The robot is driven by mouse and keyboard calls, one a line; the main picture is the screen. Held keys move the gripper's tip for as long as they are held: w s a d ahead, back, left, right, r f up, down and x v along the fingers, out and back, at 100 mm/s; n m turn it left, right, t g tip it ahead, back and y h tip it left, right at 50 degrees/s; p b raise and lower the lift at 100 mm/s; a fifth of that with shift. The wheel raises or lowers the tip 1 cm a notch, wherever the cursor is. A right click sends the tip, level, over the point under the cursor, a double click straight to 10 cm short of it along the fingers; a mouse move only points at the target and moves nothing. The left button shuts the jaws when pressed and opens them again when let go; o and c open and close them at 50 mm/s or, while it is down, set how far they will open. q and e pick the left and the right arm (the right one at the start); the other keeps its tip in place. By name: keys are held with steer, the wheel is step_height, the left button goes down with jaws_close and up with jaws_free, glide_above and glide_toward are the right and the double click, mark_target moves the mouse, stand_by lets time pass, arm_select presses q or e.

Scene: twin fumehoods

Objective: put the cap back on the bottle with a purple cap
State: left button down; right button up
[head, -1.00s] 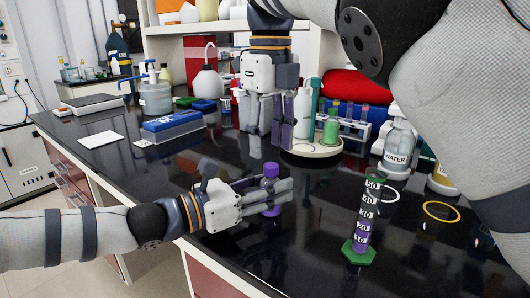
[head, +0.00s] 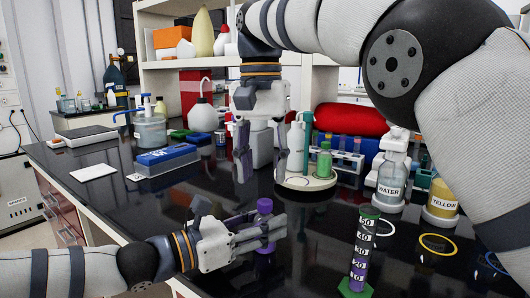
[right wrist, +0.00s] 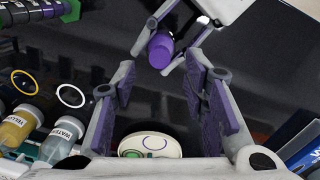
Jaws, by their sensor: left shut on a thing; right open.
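The bottle with a purple cap (head: 264,206) stands upright between the fingers of my left gripper (head: 270,230), which is shut around its body near the front of the bench. The purple cap appears seated on the bottle's top; its threads are not visible. In the right wrist view the cap (right wrist: 161,46) shows beyond the open fingers, near the top middle. My right gripper (head: 262,165) is open and empty, fingers pointing down, above and apparently behind the bottle. It does not touch the cap.
A graduated cylinder (head: 362,252) with a green base stands right of the bottle. A round tray (head: 308,184) with bottles is behind. WATER (head: 390,190) and YELLOW (head: 441,203) wash bottles stand at right. A blue box (head: 166,158) lies left. Dark bench between is mostly clear.

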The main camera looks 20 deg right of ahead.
mark_target(265, 202)
steer(key=n, duration=0.3)
steer(key=r+n, duration=0.1)
steer(key=n, duration=0.3)
steer(key=shift+d+n, duration=0.1)
steer(key=shift+n, duration=0.2)
steer(key=n, duration=0.3)
steer(key=r+n, duration=0.1)
steer(key=n, duration=0.2)
steer(key=shift+w+d+r+n+t, duration=0.1)
steer(key=shift+w+d+n+t, duration=0.1)
steer(key=shift+n+t, duration=0.15)
step_height(265, 202, down, 8)
steer(key=shift+f, duration=0.1)
jaws_close()
